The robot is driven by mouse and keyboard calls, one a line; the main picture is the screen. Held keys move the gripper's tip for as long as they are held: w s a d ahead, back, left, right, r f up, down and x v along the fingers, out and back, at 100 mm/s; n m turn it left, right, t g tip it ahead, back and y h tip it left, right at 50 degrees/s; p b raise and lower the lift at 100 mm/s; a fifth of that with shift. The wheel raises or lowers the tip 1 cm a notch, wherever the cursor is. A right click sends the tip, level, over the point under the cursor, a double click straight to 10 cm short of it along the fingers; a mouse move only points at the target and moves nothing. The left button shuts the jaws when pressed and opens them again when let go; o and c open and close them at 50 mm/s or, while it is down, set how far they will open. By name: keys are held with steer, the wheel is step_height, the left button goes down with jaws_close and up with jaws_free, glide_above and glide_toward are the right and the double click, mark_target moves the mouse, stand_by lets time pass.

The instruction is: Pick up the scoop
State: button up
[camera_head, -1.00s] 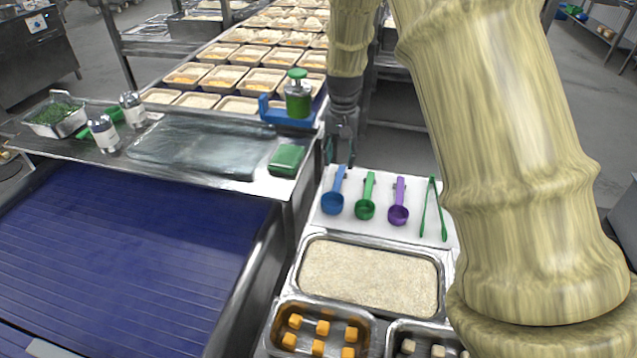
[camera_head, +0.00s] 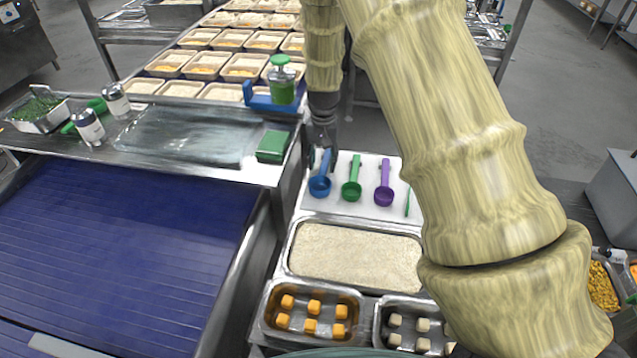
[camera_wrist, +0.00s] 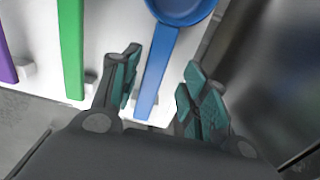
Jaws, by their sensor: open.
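Three scoops lie on a white board (camera_head: 342,200) in the head view: a blue scoop (camera_head: 320,185), a green scoop (camera_head: 352,190) and a purple scoop (camera_head: 384,194). Their handles point away from me. My gripper (camera_head: 322,150) is at the handle end of the blue scoop. In the wrist view my gripper (camera_wrist: 155,90) is open, with one finger on each side of the blue handle (camera_wrist: 158,75). The blue bowl (camera_wrist: 182,8) is beyond the fingertips. The green handle (camera_wrist: 72,50) and purple handle (camera_wrist: 6,60) lie to the left.
A rice pan (camera_head: 356,254) is in front of the board, with trays of orange cubes (camera_head: 312,315) and pale cubes nearer. Green tongs (camera_head: 408,203) are partly hidden by my arm. A green block (camera_head: 273,146) and a green-topped dispenser (camera_head: 283,80) stand on the left counter.

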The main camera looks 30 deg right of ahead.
steer(key=shift+w+f, duration=0.2)
steer(key=shift+f, duration=0.2)
steer(key=shift+s+f, duration=0.15)
steer(key=shift+f, duration=0.15)
steer(key=shift+s+d+p, duration=0.1)
steer(key=shift+s+p, duration=0.2)
steer(key=shift+s, duration=0.3)
steer(key=shift+s+d+r, duration=0.1)
steer(key=shift+s+r, duration=0.25)
steer(key=shift+s, duration=0.2)
steer(key=shift+w+f, duration=0.65)
steer(key=shift+w, duration=0.05)
steer(key=c, duration=0.4)
steer(key=shift+w, duration=0.2)
steer(key=c, duration=0.3)
steer(key=shift+s, duration=0.1)
jaws_close()
steer(key=shift+s+r, duration=0.3)
steer(key=shift+w+f, duration=0.15)
steer(key=shift+w, duration=0.1)
step_height(320, 180, up, 18)
steer(key=b, duration=0.4)
step_height(320, 180, up, 6)
steer(key=p, duration=0.6)
glide_above(324, 165)
steer(key=shift+d, duration=0.1)
steer(key=shift+b, duration=0.3)
